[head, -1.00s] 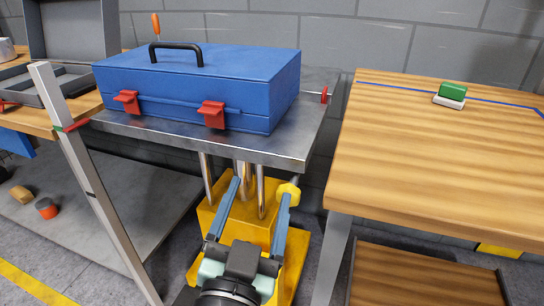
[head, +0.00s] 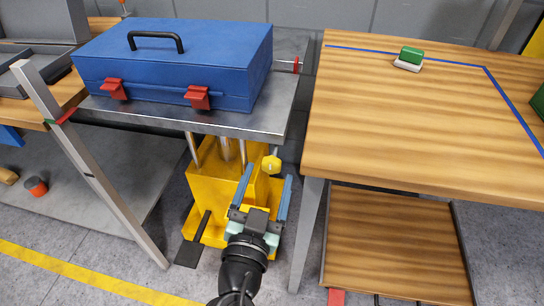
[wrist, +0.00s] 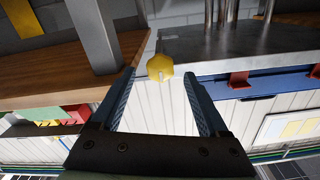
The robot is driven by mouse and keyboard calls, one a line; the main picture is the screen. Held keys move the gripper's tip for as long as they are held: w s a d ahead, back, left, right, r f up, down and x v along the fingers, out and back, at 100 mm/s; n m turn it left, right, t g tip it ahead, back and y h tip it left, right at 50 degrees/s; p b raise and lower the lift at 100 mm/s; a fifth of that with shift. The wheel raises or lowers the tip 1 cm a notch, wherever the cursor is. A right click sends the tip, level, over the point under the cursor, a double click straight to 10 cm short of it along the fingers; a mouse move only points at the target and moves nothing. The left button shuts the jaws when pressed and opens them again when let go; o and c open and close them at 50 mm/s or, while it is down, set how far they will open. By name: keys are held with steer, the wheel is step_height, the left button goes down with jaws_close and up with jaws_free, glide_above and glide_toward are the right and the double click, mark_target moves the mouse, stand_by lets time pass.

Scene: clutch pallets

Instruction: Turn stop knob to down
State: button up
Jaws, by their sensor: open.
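The yellow lobed knob (head: 271,164), which I take to be the stop knob, is on the yellow lift column below the metal table top. In the wrist view the knob (wrist: 159,66) shows face-on, with a small pale mark at its lower edge. My gripper (head: 268,172) is open, its two blue fingers pointing at the knob. In the wrist view my gripper (wrist: 159,73) has the knob between its fingertips, with a gap on both sides. I cannot tell whether the knob is level with the tips or beyond them.
A blue toolbox (head: 170,70) with red latches stands on the metal lift table (head: 185,118). A wooden bench (head: 400,125) is close on the right, its grey leg (head: 306,235) near my gripper. A grey post (head: 95,170) stands left. A green-and-white block (head: 409,58) lies on the bench.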

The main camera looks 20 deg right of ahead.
mark_target(271, 169)
steer(key=x, duration=0.5)
steer(key=shift+s, duration=0.1)
jaws_close()
